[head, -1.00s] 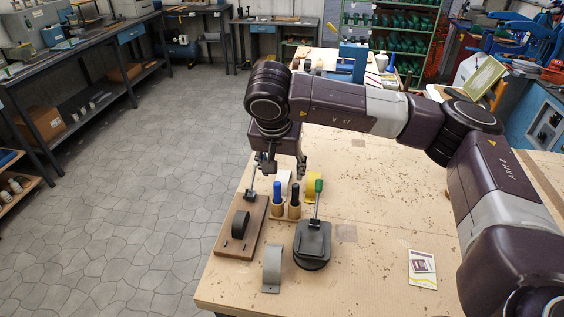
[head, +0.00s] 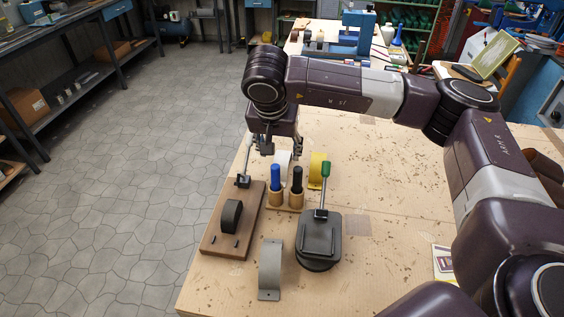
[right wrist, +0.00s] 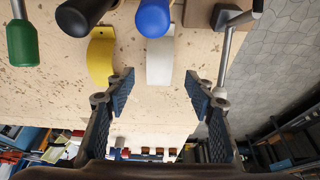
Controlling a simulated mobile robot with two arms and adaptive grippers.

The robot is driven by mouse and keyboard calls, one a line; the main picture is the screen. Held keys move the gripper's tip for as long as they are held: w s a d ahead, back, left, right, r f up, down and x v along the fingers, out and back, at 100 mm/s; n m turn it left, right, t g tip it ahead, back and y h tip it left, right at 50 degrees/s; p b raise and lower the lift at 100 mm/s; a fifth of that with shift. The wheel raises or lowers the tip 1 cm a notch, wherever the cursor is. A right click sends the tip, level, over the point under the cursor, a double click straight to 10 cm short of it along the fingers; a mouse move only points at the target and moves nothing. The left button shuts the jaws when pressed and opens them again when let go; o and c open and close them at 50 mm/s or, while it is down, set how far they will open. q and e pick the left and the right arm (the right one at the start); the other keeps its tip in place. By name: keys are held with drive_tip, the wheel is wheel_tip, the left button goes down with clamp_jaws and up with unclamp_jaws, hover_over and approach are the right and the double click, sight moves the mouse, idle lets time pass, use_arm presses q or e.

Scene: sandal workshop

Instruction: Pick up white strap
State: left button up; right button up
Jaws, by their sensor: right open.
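The white strap (head: 283,160) is a curved band standing on the wooden bench, behind the blue-handled tool and partly hidden by it in the head view. In the right wrist view the white strap (right wrist: 160,62) lies ahead of and between the fingertips, apart from them. My right gripper (head: 282,147) hangs over the far side of the strap, pointing down. Its fingers are spread and empty, as the right wrist view also shows (right wrist: 160,84). My left gripper is out of view.
A yellow strap (head: 318,170) stands right of the white one. Blue (head: 276,178) and black (head: 297,179) handles stand in wooden holders in front. A black press with a green-topped lever (head: 319,240), a grey strap (head: 270,268) and a lever board (head: 233,222) are nearer. The bench's right is mostly clear.

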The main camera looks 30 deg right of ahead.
sight(282, 159)
drive_tip(key=shift+w+d+f+p, duration=0.15)
drive_tip(key=shift+d+f+p, duration=0.1)
drive_tip(key=shift+f+p, duration=0.35)
drive_tip(key=p+x, duration=0.1)
drive_tip(key=x, duration=0.2)
drive_tip(key=shift+w+d+f, duration=0.1)
drive_tip(key=shift+w+f, duration=0.05)
drive_tip(key=shift+f, duration=0.15)
drive_tip(key=shift+w+d+f, duration=0.1)
drive_tip(key=shift+w+f, duration=0.1)
drive_tip(key=shift+f, duration=0.2)
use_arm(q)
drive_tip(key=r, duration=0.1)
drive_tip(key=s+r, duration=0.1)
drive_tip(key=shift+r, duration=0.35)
use_arm(e)
drive_tip(key=shift+s, duration=0.1)
drive_tip(key=shift+c, duration=0.5)
drive_tip(key=shift+r, duration=0.1)
drive_tip(key=shift+c, duration=1.2)
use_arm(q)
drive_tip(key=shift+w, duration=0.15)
use_arm(e)
drive_tip(key=c, duration=0.6)
